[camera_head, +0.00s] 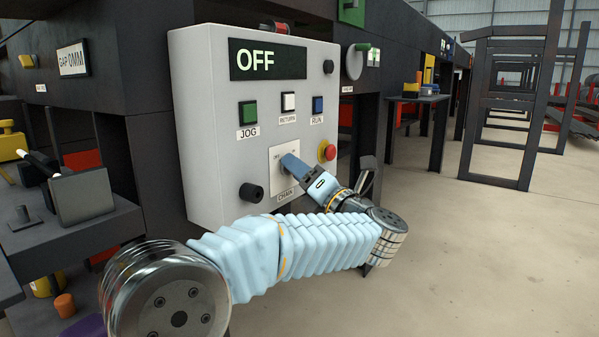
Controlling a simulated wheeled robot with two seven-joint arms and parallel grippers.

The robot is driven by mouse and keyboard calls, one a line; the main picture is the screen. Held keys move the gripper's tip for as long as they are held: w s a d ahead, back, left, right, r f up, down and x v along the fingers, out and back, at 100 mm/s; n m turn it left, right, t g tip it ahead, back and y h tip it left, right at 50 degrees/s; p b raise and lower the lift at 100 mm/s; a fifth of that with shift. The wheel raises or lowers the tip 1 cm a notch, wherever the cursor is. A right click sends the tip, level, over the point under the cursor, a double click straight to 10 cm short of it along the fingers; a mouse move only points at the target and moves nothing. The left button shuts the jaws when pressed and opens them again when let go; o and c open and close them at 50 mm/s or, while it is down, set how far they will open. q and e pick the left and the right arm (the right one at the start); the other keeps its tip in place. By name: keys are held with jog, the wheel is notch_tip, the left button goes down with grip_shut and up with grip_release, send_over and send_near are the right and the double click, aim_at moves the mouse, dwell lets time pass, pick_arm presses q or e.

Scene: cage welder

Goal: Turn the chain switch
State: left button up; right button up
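The chain switch (277,182) is a pale square plate with a CHAIN label, low on the front of a grey control box (205,120). My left gripper (288,164) is at this plate, with a light blue finger in front of it. The finger and the gripper body hide the knob and the plate's right part. I cannot tell whether the fingers are closed on the knob or only beside it. The display (268,60) on the box reads OFF. My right gripper is not in view.
Green JOG (247,112), white RETURN (288,102) and blue RUN (318,105) buttons sit above the switch. A red emergency button (327,151) is close on its right, and a black knob (251,193) is lower left. Open floor (480,250) lies to the right.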

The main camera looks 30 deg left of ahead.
pick_arm(q)
jog(key=c, duration=0.3)
jog(key=shift+c, duration=0.2)
jog(key=shift+m, duration=0.3)
jog(key=shift+r+m+g+h+p, duration=0.1)
jog(key=shift+m+g+h+p, duration=0.25)
jog(key=shift+m+h+p, duration=1.5)
jog(key=shift+m+g+h+p, duration=0.15)
jog(key=shift+m+g+p, duration=0.25)
jog(key=shift+m+p, duration=3.15)
jog(key=shift+r+m+g+h+p, duration=0.1)
jog(key=shift+m+g+h+p, duration=0.25)
jog(key=shift+m+h+p, duration=1.5)
jog(key=shift+f+m+y+p, duration=0.1)
jog(key=shift+m+y+p, duration=0.7)
jog(key=shift+m, duration=0.25)
